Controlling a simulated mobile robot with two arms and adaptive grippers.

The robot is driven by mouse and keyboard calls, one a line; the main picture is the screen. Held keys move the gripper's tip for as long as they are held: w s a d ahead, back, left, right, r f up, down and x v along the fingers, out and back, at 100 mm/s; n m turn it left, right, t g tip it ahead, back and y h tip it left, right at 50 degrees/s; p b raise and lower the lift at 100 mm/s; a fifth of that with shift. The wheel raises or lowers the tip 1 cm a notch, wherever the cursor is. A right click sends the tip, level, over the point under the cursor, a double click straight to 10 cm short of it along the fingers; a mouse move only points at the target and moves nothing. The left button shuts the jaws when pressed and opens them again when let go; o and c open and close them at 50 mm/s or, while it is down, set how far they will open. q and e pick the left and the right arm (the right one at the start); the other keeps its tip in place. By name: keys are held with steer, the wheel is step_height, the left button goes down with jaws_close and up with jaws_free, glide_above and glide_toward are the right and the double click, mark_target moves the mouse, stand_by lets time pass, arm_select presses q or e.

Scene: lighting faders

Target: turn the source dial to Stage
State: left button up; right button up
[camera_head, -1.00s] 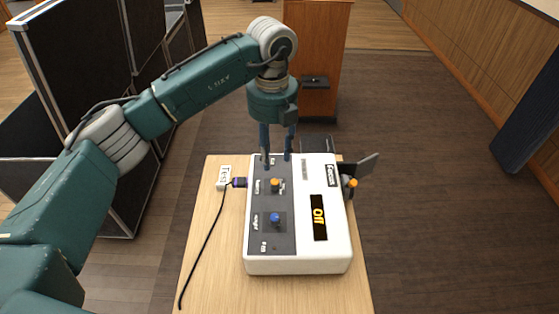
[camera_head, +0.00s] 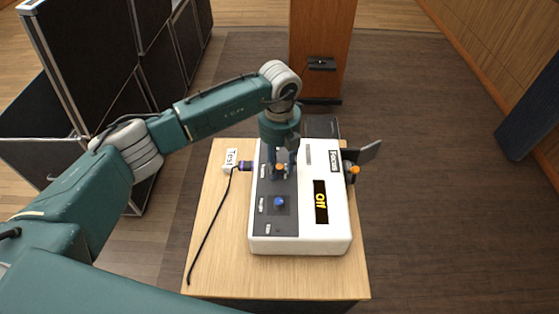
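A white console (camera_head: 300,245) with a dark control strip lies on the wooden table. An orange knob (camera_head: 280,167) and a blue knob (camera_head: 280,202) sit on the strip. Their labels are too small to read, so I cannot tell which is the source dial. My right gripper is out of view.
A "Test" tag (camera_head: 231,159) and a black cable (camera_head: 209,222) with a purple plug (camera_head: 245,166) lie left of the console. Another orange knob (camera_head: 355,170) and a grey flap (camera_head: 370,152) stick out on its right. The table's (camera_head: 225,270) front is clear.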

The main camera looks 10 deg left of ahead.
arm_select(q)
jaws_close()
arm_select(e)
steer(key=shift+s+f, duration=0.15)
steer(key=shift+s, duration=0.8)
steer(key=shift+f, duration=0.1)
arm_select(q)
steer(key=shift+w+f+m+b, duration=0.1)
steer(key=shift+f+m+b, duration=0.05)
steer(key=shift+m+b, duration=0.8)
steer(key=m+b, duration=0.3)
steer(key=b, duration=0.2)
steer(key=shift+m, duration=0.35)
steer(key=shift+r+m+b, duration=0.2)
steer(key=shift+m+b, duration=1.4)
steer(key=shift+m, duration=0.1)
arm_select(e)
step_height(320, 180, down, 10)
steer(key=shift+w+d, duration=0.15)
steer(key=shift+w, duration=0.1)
arm_select(q)
steer(key=shift+r, duration=0.1)
